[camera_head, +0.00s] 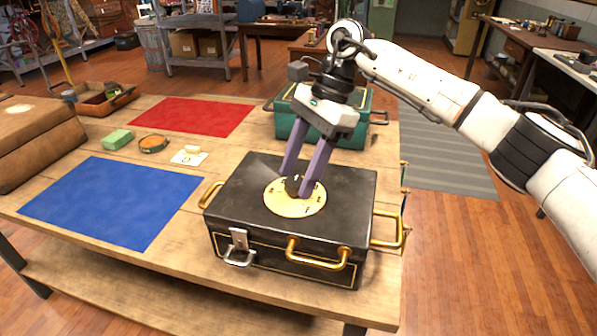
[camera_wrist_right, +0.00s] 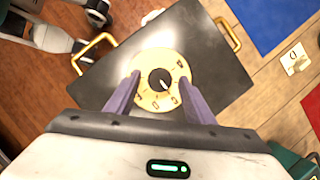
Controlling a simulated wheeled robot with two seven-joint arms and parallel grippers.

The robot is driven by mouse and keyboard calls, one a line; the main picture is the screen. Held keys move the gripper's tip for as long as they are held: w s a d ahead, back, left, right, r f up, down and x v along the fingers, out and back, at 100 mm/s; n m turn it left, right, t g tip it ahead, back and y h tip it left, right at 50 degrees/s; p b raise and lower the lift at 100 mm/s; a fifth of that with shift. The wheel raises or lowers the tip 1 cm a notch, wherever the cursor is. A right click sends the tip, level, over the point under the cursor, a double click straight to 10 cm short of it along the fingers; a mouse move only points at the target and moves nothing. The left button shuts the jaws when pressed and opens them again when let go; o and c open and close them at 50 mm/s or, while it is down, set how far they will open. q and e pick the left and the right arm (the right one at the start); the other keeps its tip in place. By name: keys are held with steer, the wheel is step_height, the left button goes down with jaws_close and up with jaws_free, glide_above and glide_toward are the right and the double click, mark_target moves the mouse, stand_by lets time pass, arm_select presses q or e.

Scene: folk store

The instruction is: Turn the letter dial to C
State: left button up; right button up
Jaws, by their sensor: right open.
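A black case (camera_head: 240,190) with gold handles sits near the table's right front corner. On its lid is a round cream dial plate (camera_head: 281,204) with small letters around the rim and a black knob (camera_head: 293,185) in the middle. In the right wrist view, the knob (camera_wrist_right: 160,79) has a pale pointer mark aimed toward the lower right; I cannot tell which letter it meets. My right gripper (camera_head: 296,184) is open above the plate, its two purple fingers on either side of the knob. Contact with the knob cannot be told. My left gripper is out of view.
A green case (camera_head: 345,128) stands behind the black one. A blue mat (camera_head: 112,200), a red mat (camera_head: 192,116), a small marked card (camera_head: 188,159), a green block (camera_head: 117,139), a round dish (camera_head: 153,143) and a wooden tray (camera_head: 101,104) lie to the left.

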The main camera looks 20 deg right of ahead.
steer(key=v, duration=1)
